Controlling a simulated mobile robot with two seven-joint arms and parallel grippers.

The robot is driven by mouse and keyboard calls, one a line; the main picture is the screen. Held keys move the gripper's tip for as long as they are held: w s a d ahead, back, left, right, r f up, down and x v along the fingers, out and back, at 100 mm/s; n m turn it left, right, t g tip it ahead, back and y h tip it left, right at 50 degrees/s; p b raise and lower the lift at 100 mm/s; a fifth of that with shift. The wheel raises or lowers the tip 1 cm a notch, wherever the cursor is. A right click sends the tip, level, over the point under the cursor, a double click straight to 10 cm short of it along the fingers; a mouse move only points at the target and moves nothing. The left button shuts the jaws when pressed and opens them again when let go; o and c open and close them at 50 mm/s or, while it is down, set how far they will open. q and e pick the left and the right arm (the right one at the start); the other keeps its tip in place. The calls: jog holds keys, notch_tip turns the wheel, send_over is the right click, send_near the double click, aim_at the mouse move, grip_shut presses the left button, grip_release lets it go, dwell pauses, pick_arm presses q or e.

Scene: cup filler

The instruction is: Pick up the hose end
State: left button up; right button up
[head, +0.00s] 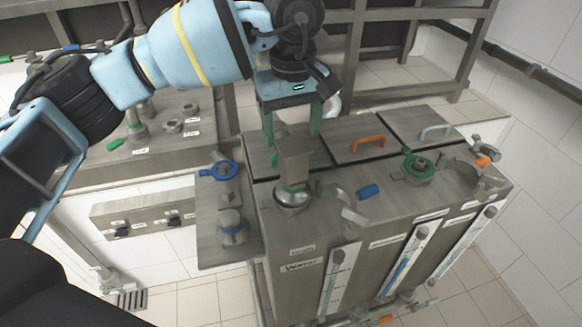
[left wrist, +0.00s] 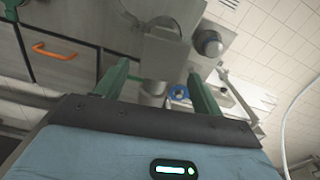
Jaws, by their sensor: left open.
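My left gripper (head: 292,138) is open above the front left of the steel tank unit, with its green fingers pointing down. A grey tapered block (head: 294,168), which looks like the hose end, stands upright on a round metal fitting (head: 292,198) with a green ring. The block's top is at the gap between the fingers; I cannot tell whether either finger touches it. In the left wrist view the grey block (left wrist: 165,52) shows beyond the gap between the open fingers (left wrist: 158,78). No hose is clearly visible. My right gripper is not in view.
The steel tank unit (head: 300,238) has lids with an orange handle (head: 368,142) and a pale handle (head: 436,130). A steel rack (head: 420,15) stands behind.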

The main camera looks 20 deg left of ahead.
pick_arm(q)
jog(key=shift+w+f, duration=0.1)
jog(key=shift+f, duration=0.75)
jog(key=shift+a+f+p, duration=0.15)
jog(key=shift+f+p, duration=0.05)
jog(key=shift+f, duration=1.1)
jog(key=shift+a+f+p, duration=0.1)
jog(key=shift+f+p, duration=0.1)
jog(key=shift+f, duration=1.05)
jog(key=shift+c, duration=0.5)
grip_shut()
jog(key=shift+r, duration=0.15)
